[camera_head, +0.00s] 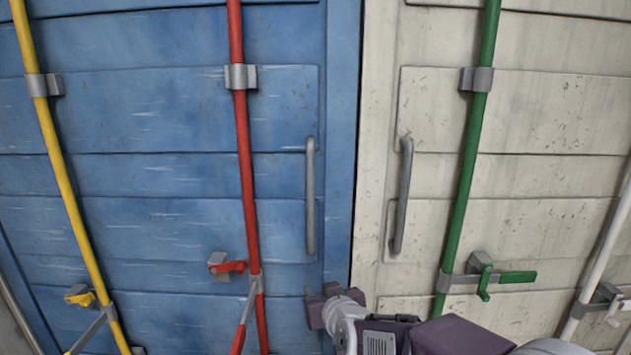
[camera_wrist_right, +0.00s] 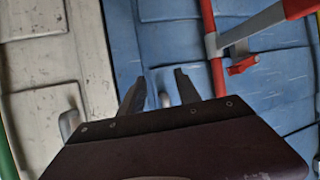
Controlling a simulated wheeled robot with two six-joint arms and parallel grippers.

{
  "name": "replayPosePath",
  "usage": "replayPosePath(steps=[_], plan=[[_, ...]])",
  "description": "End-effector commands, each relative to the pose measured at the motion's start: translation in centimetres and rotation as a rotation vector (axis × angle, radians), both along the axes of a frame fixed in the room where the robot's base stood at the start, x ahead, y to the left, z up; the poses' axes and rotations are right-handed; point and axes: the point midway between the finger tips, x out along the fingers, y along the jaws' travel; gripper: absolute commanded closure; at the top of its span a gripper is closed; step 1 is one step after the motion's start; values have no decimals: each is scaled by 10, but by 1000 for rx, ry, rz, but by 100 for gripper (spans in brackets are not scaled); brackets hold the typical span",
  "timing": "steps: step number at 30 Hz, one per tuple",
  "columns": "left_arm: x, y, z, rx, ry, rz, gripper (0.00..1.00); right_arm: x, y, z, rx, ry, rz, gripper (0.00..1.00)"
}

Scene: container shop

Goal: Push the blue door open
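The blue door (camera_head: 170,180) fills the left half of the head view and looks shut, its right edge along a dark seam. It has a grey vertical handle (camera_head: 310,195) near that edge, a yellow rod (camera_head: 65,180) and a red rod (camera_head: 243,150) with a red latch lever (camera_head: 228,266). My right gripper (camera_head: 318,300) is in front of the door's lower right part, just below the handle. In the wrist view its two fingers (camera_wrist_right: 158,90) are apart, with the blue door behind and a grey handle end between them. Contact cannot be told. My left gripper is not in view.
A cream door (camera_head: 540,150) stands to the right of the seam, with its own grey handle (camera_head: 402,195), a green rod (camera_head: 468,170) and a green lever (camera_head: 510,277). A white rod (camera_head: 600,262) is at the far right. My right arm covers the lower right.

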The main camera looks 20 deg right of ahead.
Motion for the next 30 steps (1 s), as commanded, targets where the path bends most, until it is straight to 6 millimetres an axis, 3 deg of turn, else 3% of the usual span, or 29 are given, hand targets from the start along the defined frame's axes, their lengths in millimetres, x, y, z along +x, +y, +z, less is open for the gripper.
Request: replayPosePath(steps=[1,6,9,17,24,30], plan=[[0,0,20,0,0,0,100,8,0,45,-4,-82,-10,60],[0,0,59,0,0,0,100,21,0,167,-3,-344,-57,60],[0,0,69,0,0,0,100,20,2,202,5,-414,-66,60],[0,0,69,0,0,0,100,29,1,205,7,-428,-70,60],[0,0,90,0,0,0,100,79,-3,206,7,-425,-70,60],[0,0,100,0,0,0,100,106,-5,205,8,-427,-70,60]])
